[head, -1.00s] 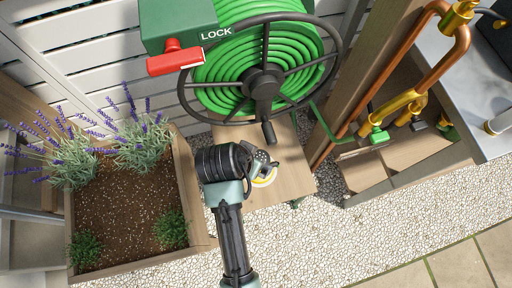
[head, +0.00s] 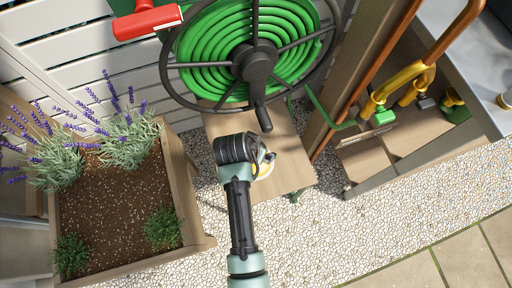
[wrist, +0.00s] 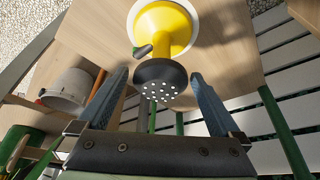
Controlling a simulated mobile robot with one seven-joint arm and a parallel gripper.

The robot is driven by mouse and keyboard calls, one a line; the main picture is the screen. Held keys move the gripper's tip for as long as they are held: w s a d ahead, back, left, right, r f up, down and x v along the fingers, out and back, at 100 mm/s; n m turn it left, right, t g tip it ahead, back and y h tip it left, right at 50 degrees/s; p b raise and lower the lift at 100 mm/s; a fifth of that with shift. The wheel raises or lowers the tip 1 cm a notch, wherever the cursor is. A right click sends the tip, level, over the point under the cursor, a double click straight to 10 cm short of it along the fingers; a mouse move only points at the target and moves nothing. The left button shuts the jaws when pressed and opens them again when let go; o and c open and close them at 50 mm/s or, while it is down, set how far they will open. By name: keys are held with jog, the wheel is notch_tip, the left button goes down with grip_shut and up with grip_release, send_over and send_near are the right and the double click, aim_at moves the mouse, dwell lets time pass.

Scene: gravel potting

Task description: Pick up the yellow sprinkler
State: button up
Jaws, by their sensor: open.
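The yellow sprinkler (wrist: 165,32) shows in the wrist view, with a yellow body, a pale base and a dark perforated head (wrist: 160,82) facing the camera. It rests on a small wooden table (wrist: 95,25). My gripper (wrist: 160,88) is open, its two fingers on either side of the dark head, with no clear contact. In the head view only a yellow and white part of the sprinkler (head: 265,171) shows on the wooden table (head: 292,170); my arm hides the rest, and my gripper's fingertips are mostly hidden there.
A green hose reel (head: 250,60) with a black wheel stands behind the table. A wooden planter (head: 190,205) with lavender is at left. Copper pipes with yellow valves (head: 390,88) are at right. A grey pot (wrist: 70,90) sits left of my gripper. Gravel (head: 330,235) lies in front.

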jog(key=shift+f, duration=0.1)
jog(key=shift+c, duration=0.2)
grip_shut()
